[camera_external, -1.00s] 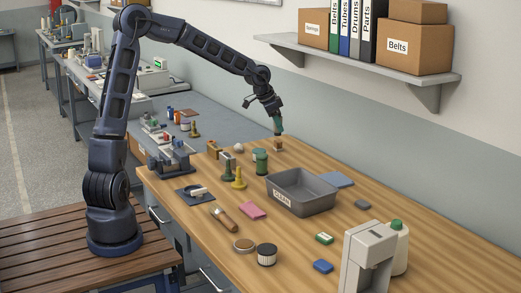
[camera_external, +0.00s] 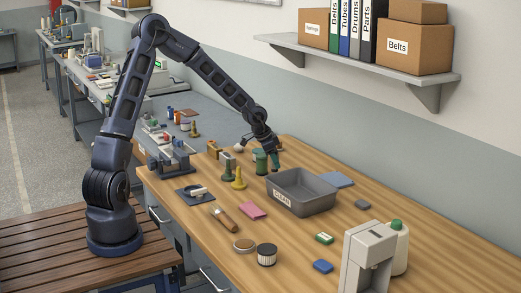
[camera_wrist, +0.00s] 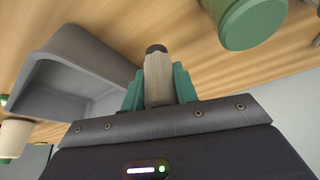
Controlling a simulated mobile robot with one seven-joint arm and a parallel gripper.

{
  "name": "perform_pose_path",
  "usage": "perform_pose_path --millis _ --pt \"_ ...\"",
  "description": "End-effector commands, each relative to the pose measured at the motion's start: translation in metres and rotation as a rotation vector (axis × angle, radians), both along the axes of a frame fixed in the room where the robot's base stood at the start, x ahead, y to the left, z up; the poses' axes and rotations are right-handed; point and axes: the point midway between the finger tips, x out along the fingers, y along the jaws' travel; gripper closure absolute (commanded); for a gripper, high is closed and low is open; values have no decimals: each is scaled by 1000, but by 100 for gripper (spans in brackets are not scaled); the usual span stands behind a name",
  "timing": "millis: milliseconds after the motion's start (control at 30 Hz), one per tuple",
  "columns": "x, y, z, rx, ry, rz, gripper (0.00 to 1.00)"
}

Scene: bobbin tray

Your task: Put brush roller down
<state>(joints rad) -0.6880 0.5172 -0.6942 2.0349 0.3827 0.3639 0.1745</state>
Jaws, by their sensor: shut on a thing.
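My gripper (camera_external: 275,165) is low over the wooden bench, just behind the grey tray and right of the green jar. In the wrist view its green fingers (camera_wrist: 158,85) are shut on a pale beige cylinder with a dark end, which I take to be the brush roller (camera_wrist: 158,72). Its dark tip points away from my palm. In the outside view the roller is hidden or too small to make out. I cannot tell whether it touches the bench top.
The grey labelled tray (camera_external: 310,208) looks empty and stands close by; its wall (camera_wrist: 90,45) is left of the roller in the wrist view. The green jar (camera_external: 261,162) is on the other side, also in the wrist view (camera_wrist: 255,22). Bare wood (camera_external: 200,225) shows nearer the front.

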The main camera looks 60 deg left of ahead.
Motion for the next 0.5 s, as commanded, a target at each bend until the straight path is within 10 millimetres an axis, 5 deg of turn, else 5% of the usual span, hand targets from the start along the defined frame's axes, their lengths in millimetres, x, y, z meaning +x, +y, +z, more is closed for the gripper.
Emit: perform_pose_path --millis 500 --pt "0 -1 -47 0 0 -2 94"
